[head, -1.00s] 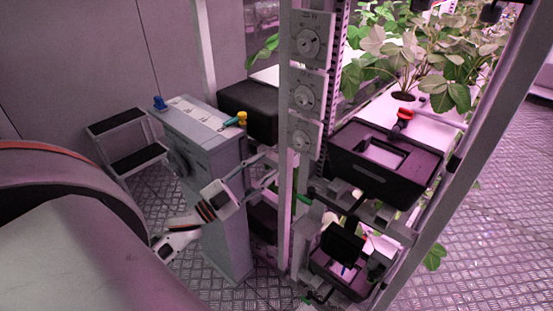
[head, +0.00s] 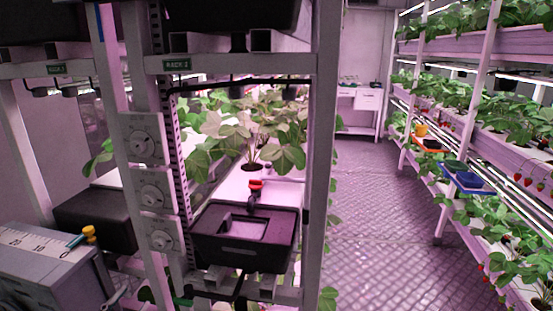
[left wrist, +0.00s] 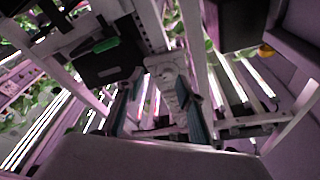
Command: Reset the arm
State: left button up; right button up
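My left gripper (head: 118,290) shows only partly at the bottom left of the head view, low between the grey cabinet (head: 45,268) and the rack post. The left wrist view shows its two fingers (left wrist: 158,88) spread apart with nothing visible between them. A pale rack part lies beyond the fingers there. Most of my left arm is outside the head view. My right gripper is in neither view.
A rack post with several dial panels (head: 150,190) stands close to the left gripper. A black bin (head: 243,237) sits on the rack, with leafy plants (head: 250,135) behind it. A clear aisle (head: 370,225) runs along the strawberry racks at the right.

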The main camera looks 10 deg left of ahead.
pick_arm(q)
jog(key=s+d+f+n+g, duration=0.1)
jog(key=s+d+f+g, duration=0.2)
jog(key=d+f, duration=0.3)
jog(key=s+d+f+n+g+y, duration=0.1)
jog(key=s+d+f+n+g, duration=0.1)
jog(key=s+d+f, duration=0.4)
jog(key=s+d+f+n+g+y, duration=0.1)
jog(key=s+d+f+g, duration=0.3)
jog(key=d+f, duration=0.4)
notch_tip(320, 180, down, 3)
jog(key=shift+s+f+n, duration=0.1)
jog(key=shift+s+n, duration=0.2)
jog(key=shift+n, duration=0.2)
jog(key=shift+a, duration=0.1)
